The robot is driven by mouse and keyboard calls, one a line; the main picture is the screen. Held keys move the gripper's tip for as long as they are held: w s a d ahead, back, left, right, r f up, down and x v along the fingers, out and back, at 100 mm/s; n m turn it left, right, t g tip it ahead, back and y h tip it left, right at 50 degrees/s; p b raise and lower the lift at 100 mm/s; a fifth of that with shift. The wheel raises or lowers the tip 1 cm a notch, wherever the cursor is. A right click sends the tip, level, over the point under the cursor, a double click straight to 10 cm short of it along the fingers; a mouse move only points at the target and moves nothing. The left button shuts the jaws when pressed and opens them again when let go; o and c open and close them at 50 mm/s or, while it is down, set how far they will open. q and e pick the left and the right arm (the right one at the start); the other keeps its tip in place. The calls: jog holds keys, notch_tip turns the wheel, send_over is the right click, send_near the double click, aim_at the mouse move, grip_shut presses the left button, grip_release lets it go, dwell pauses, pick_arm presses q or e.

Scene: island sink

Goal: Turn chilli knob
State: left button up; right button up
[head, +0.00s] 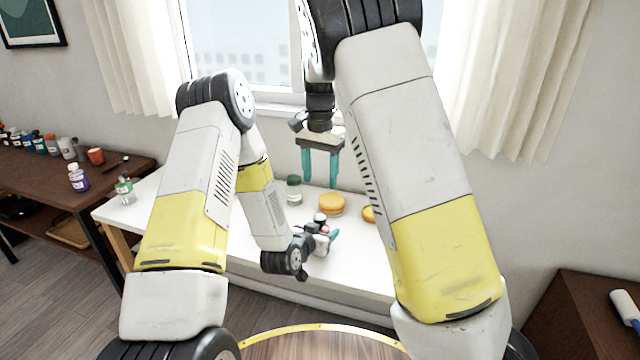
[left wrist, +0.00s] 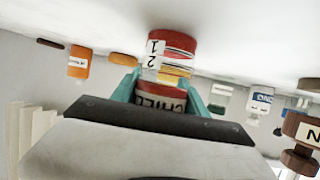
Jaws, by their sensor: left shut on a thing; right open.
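The chilli grinder (left wrist: 160,96) lies between the teal fingers of my left gripper (left wrist: 162,88) in the left wrist view, its label partly hidden by the gripper body. A red knob (left wrist: 178,43) with a white strip marked 1 and 2 sits beyond the label, past a yellow band. In the head view my left gripper (head: 329,238) is low over the white table, shut on the chilli grinder (head: 320,218), which is small and partly hidden there. My right gripper (head: 320,167) points down with its teal fingers apart and empty, above and behind the left one.
A green-lidded jar (head: 293,190) and round orange-yellow items (head: 332,203) stand on the white table (head: 150,205) near the grippers. A small green bottle (head: 125,190) stands at its left end. A brown side table (head: 60,180) holds several bottles. Windows and curtains are behind.

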aim_at(320, 217)
dwell(0.5)
notch_tip(320, 217, down, 12)
jog(key=n, duration=0.7)
dwell(0.4)
grip_shut()
